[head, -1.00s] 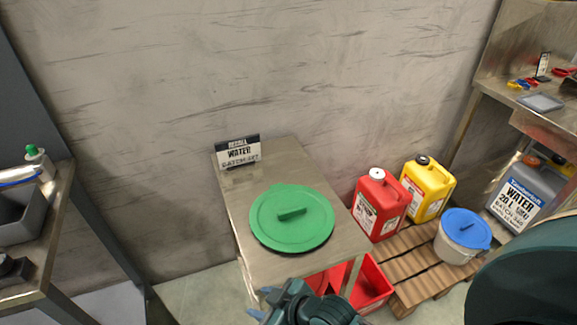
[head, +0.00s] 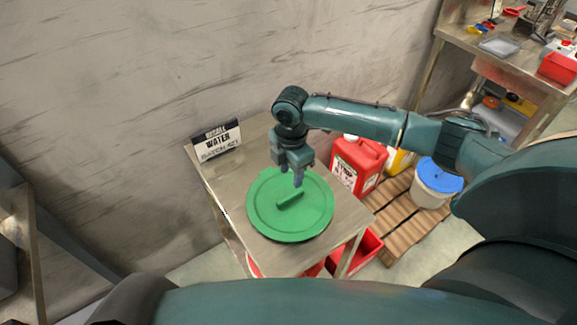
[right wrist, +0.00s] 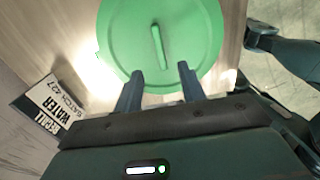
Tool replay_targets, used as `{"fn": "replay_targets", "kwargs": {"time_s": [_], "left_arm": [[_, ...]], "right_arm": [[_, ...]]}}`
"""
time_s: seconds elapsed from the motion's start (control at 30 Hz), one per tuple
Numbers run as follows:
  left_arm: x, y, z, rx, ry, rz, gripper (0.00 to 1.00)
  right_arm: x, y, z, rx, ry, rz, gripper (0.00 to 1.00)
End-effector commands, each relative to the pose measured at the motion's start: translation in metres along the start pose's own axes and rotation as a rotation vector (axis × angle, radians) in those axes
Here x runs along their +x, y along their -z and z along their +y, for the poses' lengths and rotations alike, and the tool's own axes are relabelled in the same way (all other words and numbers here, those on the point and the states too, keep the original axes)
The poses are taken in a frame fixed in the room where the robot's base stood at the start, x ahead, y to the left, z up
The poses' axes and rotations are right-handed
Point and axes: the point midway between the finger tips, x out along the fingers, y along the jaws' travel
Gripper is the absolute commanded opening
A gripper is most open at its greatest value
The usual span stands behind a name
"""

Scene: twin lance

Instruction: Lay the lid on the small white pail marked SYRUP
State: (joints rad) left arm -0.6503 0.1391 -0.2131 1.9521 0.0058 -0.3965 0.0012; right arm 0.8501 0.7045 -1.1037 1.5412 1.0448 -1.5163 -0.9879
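A round green lid (head: 266,213) with a raised bar handle (head: 290,198) lies on the small metal table (head: 225,185). In the right wrist view the lid (right wrist: 190,40) and its handle (right wrist: 159,47) lie ahead of the fingers. My right gripper (head: 297,180) points down just above the lid near the handle. In the right wrist view its fingers (right wrist: 160,72) are apart with nothing between them. A whitish pail (head: 430,190) with a blue top stands on the pallet at right. I cannot read any SYRUP marking. My left gripper is not in view.
A sign reading WATER (head: 217,141) stands at the table's back left. A red jug (head: 358,165) and a partly hidden yellow jug (head: 399,162) stand on the wooden pallet (head: 392,222). A red bin (head: 365,250) is below the table. A cluttered workbench (head: 465,42) is at right.

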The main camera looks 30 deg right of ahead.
Motion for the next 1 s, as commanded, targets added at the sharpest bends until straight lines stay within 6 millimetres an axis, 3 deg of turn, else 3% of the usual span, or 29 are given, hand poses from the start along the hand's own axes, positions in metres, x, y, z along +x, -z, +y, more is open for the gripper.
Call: {"fn": "replay_targets", "kwargs": {"time_s": [0.07,0.3,0.63,1.0], "left_arm": [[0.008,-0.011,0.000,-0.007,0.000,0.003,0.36],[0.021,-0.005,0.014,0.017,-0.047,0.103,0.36],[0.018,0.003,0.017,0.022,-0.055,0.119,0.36],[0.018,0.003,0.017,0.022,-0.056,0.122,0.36]], "right_arm": [[0.019,0.000,0.000,0.000,0.000,0.000,0.40],[0.059,0.001,0.000,0.000,-0.003,0.000,0.40],[0.083,0.001,0.000,0.002,-0.001,0.002,0.40],[0.087,0.002,0.001,0.001,-0.003,0.002,0.40]]}}
